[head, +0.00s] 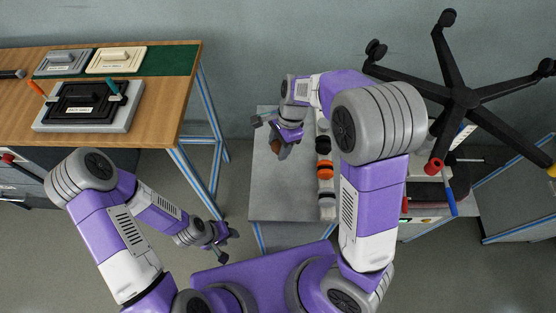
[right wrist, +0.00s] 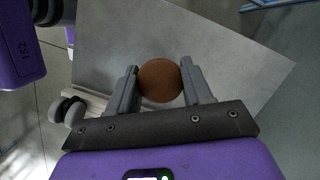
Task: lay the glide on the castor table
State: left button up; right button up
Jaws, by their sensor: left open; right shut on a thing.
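The glide (right wrist: 160,80) is a round brown disc held between the two grey fingers of my right gripper (right wrist: 161,86) in the right wrist view. In the head view the right gripper (head: 279,147) is over the grey castor table (head: 283,197), towards its far half. The glide is small and partly hidden there. The castor table top also fills the background of the right wrist view (right wrist: 225,60). I cannot tell the height of the glide above it. My left gripper (head: 222,239) is open and empty, low to the left of the castor table.
Black, orange and white castors (head: 325,169) stand in a row along the castor table's right side. A wooden bench (head: 170,85) with panels is at left. A black five-spoke chair base (head: 463,97) is at right. The table's left and front areas are bare.

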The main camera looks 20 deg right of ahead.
notch_tip(320, 180, down, 8)
jog(key=b, duration=0.2)
jog(key=shift+r+b, duration=0.15)
jog(key=shift+b, duration=0.2)
jog(key=shift+f, duration=0.2)
jog(key=o, duration=1)
jog(key=shift+c, duration=0.2)
jog(key=p+v, duration=0.4)
jog(key=v, duration=0.8)
jog(key=shift+r, duration=0.2)
